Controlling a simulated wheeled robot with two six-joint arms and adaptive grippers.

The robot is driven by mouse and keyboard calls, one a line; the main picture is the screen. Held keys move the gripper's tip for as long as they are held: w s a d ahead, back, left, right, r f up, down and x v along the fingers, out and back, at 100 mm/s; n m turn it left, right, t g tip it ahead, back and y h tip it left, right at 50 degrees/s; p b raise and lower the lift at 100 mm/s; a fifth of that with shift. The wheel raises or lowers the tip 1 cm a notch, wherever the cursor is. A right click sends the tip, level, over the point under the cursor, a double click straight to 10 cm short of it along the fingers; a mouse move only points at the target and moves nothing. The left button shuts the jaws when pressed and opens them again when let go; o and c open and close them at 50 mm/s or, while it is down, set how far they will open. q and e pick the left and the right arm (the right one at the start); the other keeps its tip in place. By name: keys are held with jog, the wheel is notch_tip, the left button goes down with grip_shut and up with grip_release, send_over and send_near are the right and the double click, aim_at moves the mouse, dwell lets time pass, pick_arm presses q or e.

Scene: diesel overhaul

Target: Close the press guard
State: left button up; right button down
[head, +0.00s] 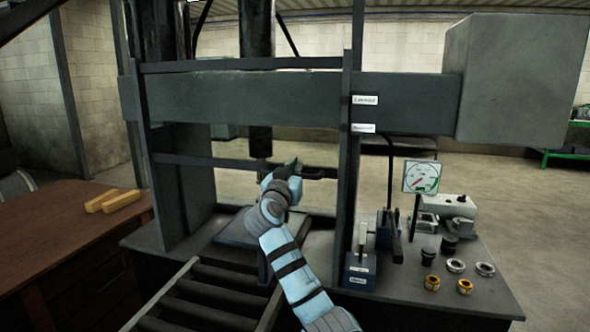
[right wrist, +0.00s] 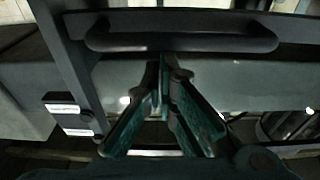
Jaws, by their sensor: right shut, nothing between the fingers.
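The press guard appears as a dark frame across the front of the press, with a lower rail (head: 215,162) level above the press bed (head: 232,238). A dark bar handle (head: 322,173) sits on this rail, and the handle also spans the top of the right wrist view (right wrist: 182,42). My right gripper (head: 292,165) is in front of the rail, just left of the handle in the head view. In the right wrist view its green fingers (right wrist: 163,68) come together just below the handle, shut and empty. Contact with the handle cannot be told. My left gripper is not in view.
A roller track (head: 205,305) leads to the bed. On the right, a bench (head: 460,290) holds a gauge (head: 420,177), a hand pump (head: 361,268) and several rings. A wooden table (head: 75,225) with yellow blocks (head: 115,200) stands left. Press uprights (head: 346,165) flank the opening.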

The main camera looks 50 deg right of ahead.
pick_arm(q)
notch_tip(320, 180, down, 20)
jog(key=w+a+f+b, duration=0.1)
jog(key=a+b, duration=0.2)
jog(key=b, duration=1.7)
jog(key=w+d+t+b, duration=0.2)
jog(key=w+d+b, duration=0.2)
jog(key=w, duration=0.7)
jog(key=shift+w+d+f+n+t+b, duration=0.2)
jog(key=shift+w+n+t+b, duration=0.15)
jog(key=shift+b, duration=0.4)
pick_arm(e)
notch_tip(320, 180, down, 30)
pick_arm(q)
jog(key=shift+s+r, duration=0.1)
pick_arm(e)
notch_tip(320, 180, up, 5)
jog(key=p, duration=0.3)
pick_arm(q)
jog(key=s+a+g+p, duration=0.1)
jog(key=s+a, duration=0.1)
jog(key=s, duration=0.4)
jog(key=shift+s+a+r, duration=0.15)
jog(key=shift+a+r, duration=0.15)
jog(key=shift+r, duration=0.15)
pick_arm(e)
jog(key=f+v, duration=0.1)
jog(key=v, duration=0.8)
